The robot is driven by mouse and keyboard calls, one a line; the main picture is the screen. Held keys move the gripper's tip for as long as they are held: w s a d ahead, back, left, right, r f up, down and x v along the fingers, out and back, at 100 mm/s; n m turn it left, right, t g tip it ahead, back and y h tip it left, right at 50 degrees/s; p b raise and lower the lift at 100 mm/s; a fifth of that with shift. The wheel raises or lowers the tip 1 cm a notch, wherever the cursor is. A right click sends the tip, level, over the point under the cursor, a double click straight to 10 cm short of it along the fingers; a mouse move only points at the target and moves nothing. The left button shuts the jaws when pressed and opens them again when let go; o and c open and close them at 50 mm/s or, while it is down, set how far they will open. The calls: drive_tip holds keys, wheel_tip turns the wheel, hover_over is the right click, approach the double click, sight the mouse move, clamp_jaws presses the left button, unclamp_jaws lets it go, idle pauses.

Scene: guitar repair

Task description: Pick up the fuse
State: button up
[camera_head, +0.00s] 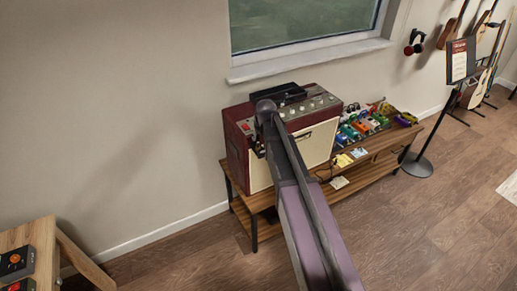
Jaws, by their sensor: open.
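I cannot make out the fuse; it is too small to see or hidden. My arm reaches from the bottom of the picture to a dark red and cream amplifier (320,144) on a wooden bench (270,199). My gripper (259,152) is small and dark at the arm's far end, in front of the amplifier's left part. It is open, and I see nothing held in it. The arm hides part of the amplifier's front and top panel.
A black box (278,93) lies on the amplifier. Several colourful pedals (362,125) crowd the bench's right side. A music stand (419,166) and guitars (474,92) stand farther right. A wooden table (40,236) is at lower left. The floor between is clear.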

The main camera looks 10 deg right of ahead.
sight(258, 143)
drive_tip(key=shift+f, duration=0.1)
idle(0.3)
drive_tip(key=shift+a+b+x, duration=0.15)
drive_tip(key=shift+b+x, duration=1.05)
drive_tip(key=shift+x, duration=0.1)
drive_tip(key=shift+a+b+x, duration=0.1)
drive_tip(key=shift+b+x, duration=1.1)
drive_tip(key=shift+x, duration=0.05)
clamp_jaws()
